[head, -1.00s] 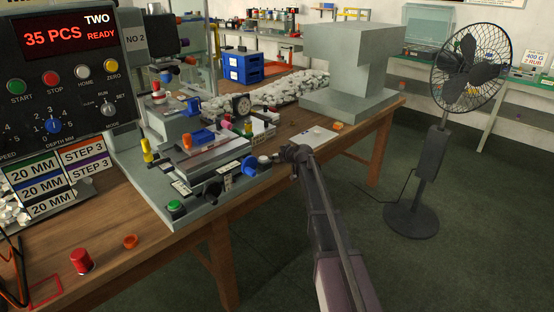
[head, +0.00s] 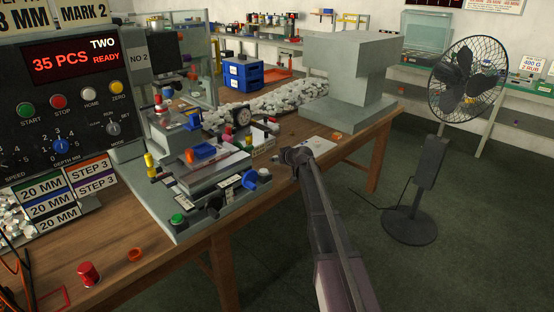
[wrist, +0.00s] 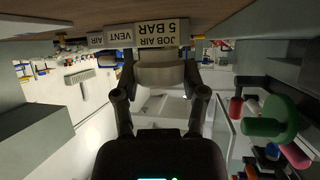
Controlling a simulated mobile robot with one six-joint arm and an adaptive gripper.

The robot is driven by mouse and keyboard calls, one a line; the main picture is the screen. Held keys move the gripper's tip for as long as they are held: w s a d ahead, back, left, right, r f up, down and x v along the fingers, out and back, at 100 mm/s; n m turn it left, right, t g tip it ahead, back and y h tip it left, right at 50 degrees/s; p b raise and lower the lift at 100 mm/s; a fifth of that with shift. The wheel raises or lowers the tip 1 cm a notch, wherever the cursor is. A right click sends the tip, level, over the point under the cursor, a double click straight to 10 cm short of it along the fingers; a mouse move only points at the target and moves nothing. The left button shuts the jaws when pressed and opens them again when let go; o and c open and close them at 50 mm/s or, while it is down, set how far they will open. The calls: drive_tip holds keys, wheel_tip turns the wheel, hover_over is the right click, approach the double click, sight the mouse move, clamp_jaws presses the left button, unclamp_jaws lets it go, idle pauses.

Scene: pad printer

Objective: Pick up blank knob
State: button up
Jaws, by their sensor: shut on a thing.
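My gripper (head: 296,155) is at the front edge of the workbench, just right of the pad printer's fixture in the head view. In the wrist view my gripper (wrist: 160,88) has its two fingers on either side of a pale, rounded piece, which appears to be the blank knob (wrist: 160,74). The fingers are shut on it. In the head view the knob cannot be made out, as the gripper hides it.
The pad printer (head: 215,190) and its control panel (head: 75,100) stand at left. A grey machine (head: 345,65) stands behind. A fan (head: 467,83) stands right on open floor.

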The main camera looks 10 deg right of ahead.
drive_tip(key=shift+r+p, duration=2.2)
drive_tip(key=shift+r, duration=0.45)
